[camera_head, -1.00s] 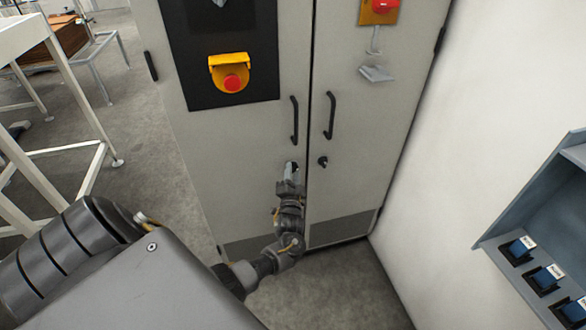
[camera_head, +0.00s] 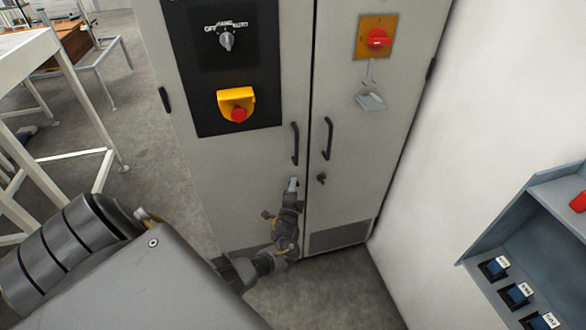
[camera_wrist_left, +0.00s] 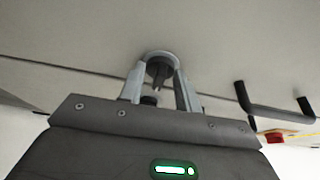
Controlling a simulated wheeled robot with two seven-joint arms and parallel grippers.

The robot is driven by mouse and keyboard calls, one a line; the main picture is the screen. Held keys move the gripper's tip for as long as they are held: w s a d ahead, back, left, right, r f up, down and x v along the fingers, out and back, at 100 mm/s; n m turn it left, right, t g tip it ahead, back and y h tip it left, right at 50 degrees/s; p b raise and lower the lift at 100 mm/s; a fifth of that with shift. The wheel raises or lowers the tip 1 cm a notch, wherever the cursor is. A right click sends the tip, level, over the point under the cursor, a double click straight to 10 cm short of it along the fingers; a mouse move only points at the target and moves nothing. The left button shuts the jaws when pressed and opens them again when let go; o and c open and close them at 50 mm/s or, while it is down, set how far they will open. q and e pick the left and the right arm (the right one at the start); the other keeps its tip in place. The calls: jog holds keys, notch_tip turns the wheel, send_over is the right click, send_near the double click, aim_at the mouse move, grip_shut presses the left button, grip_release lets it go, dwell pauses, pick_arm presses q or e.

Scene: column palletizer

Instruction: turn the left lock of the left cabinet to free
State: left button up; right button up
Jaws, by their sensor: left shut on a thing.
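The left cabinet (camera_head: 240,165) is a tall light-grey cabinet with two doors. My left gripper (camera_head: 293,184) is at its left door, low beside the door gap and below the black handle. It is shut on the left lock. In the left wrist view the dark lock (camera_wrist_left: 158,70) sits in a light round ring between the two grey fingers of my left gripper (camera_wrist_left: 160,85). In the head view the gripper hides most of this lock. The right door's lock (camera_head: 321,178) shows dark and uncovered. My right gripper is not in view.
The left door handle (camera_head: 295,143) is just above my left gripper; the right door handle (camera_head: 328,138) is beside it. A yellow-housed red button (camera_head: 237,105) is higher up. A white wall and a grey-blue button console (camera_head: 500,250) are on the right.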

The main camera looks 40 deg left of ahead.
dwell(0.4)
pick_arm(q)
jog(key=o, duration=1)
jog(key=shift+c, duration=0.2)
jog(key=v, duration=1)
jog(key=shift+s+d, duration=0.2)
jog(key=shift+s, duration=0.15)
